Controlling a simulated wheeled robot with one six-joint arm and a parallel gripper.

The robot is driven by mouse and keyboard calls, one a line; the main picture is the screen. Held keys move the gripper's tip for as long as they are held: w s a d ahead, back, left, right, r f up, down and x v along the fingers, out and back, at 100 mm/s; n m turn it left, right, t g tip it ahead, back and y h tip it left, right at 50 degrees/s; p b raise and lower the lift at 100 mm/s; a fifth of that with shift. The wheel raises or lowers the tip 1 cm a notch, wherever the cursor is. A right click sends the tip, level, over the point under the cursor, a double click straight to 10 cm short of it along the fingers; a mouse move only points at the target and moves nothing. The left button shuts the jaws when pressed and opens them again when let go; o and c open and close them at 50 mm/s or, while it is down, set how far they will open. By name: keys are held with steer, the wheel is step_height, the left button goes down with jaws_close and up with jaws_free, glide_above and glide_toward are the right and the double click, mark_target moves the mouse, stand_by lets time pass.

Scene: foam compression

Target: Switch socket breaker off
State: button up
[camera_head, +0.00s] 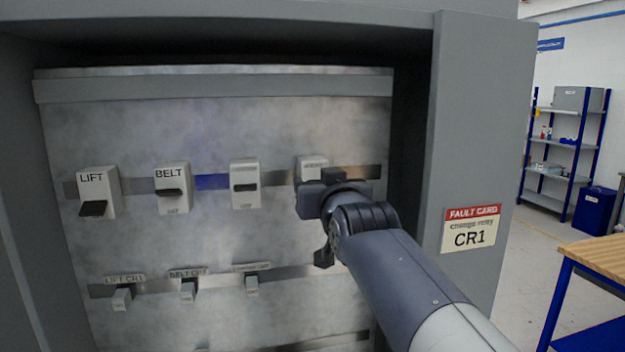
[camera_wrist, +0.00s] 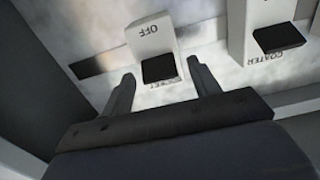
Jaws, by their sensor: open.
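The socket breaker (camera_wrist: 152,36) is a white block in the wrist view, with OFF printed at one end and a partly hidden SOCKET label at the other. Its black lever (camera_wrist: 158,69) sits at the label end, away from the OFF mark. My gripper (camera_wrist: 160,86) is open, with one finger on each side of the lever and label end; whether either touches cannot be told. In the head view the socket breaker (camera_head: 312,162) is the rightmost of the upper row. My gripper (camera_head: 320,195) covers its lower part there.
The coater breaker (camera_wrist: 262,20) is beside the socket one; in the head view, the belt breaker (camera_head: 173,178) and lift breaker (camera_head: 98,184) are farther left. Smaller relays (camera_head: 188,290) sit below. The cabinet's right wall (camera_head: 470,150) stands close to my arm and bears a fault card (camera_head: 470,230).

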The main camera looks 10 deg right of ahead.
steer(key=c, duration=1)
